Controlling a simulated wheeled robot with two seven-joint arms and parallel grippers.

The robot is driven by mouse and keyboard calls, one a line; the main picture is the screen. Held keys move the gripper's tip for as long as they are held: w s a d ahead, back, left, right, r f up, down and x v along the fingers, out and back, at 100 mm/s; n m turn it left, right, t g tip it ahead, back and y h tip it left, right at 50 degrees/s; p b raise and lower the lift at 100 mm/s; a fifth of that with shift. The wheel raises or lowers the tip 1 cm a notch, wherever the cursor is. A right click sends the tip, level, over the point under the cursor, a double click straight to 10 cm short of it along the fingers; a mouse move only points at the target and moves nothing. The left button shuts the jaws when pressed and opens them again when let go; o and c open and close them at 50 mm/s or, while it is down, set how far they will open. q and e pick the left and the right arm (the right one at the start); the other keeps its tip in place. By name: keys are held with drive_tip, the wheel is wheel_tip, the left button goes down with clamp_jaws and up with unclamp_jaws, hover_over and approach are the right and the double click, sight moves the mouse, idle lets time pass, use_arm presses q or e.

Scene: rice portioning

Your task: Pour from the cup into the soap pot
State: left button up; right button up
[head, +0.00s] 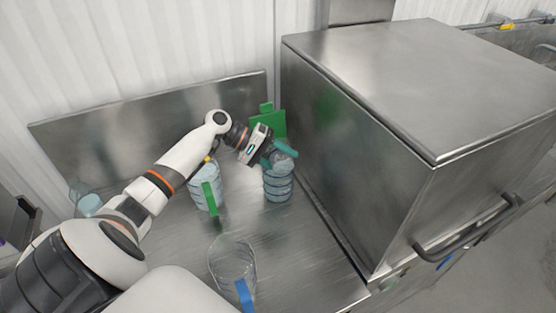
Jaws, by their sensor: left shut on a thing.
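My left gripper (277,154) is shut on a small clear cup (284,163), mostly hidden by the teal fingers and hard to make out. The gripper points down to the right, and the cup appears tilted. It is right at the mouth of a clear ribbed pot (278,187) with pale blue-grey contents, which stands upright on the steel table. I take this to be the soap pot; no label is readable. I cannot tell whether cup and pot touch, or whether anything is flowing. My right gripper is not in view.
A clear container (204,186) with pale blue contents and a green strip stands left of the pot. An empty-looking clear container (232,260) with a blue strip stands in front. Another container (89,204) is far left. A large steel box (350,165) closes off the right side.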

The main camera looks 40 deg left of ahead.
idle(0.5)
